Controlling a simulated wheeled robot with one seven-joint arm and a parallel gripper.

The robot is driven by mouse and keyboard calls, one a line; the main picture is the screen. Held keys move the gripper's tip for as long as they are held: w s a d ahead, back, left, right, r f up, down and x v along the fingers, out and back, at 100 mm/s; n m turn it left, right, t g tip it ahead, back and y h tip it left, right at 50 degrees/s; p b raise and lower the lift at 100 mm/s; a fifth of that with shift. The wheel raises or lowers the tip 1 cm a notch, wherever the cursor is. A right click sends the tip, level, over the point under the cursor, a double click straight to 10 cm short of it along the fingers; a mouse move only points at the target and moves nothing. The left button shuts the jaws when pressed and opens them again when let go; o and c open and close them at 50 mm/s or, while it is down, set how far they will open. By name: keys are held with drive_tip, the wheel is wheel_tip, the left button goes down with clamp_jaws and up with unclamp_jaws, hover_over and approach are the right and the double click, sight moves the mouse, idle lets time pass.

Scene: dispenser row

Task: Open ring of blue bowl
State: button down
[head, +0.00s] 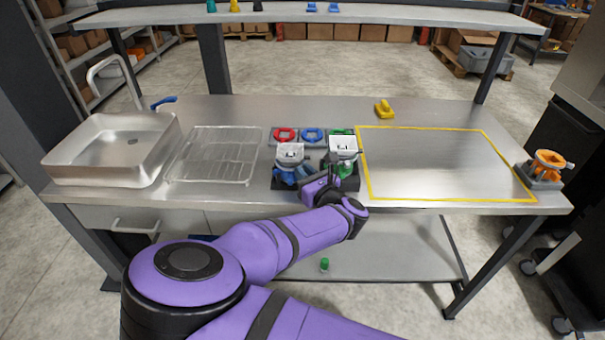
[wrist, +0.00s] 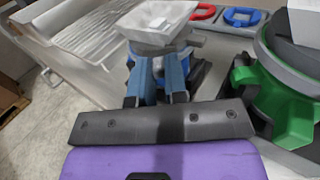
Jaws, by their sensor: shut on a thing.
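The blue bowl (head: 289,175) stands near the bench's front edge, with a pale square hopper (head: 290,152) above it. In the wrist view, blue parts of the bowl (wrist: 186,62) show below the hopper (wrist: 158,20). My gripper (wrist: 157,76) reaches in under the hopper at the bowl's front, its fingers close around a part there. It also shows in the head view (head: 307,182), at the bowl's right side. The fingers and hopper hide most of the gripped part, so I cannot tell how far the ring is turned.
A green bowl (wrist: 285,90) stands close on the right. Red (head: 285,135) and blue (head: 312,134) ring-shaped pieces lie behind. A wire rack (head: 213,155) and sink (head: 110,150) are left. The yellow-outlined area (head: 440,165) is clear. An orange valve-like piece (head: 549,160) stands far right.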

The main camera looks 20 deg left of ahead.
drive_tip(key=shift+w+d+n+g+y, duration=0.2)
drive_tip(key=shift+w+n+g+y, duration=0.05)
drive_tip(key=shift+n+g+y, duration=0.3)
drive_tip(key=shift+w+d+n+g+y, duration=0.2)
drive_tip(key=shift+n+g+y, duration=0.3)
drive_tip(key=shift+g, duration=0.35)
drive_tip(key=c, duration=1.1)
unclamp_jaws()
drive_tip(key=v, duration=1)
drive_tip(key=shift+s+d, duration=0.2)
drive_tip(key=shift+d, duration=0.1)
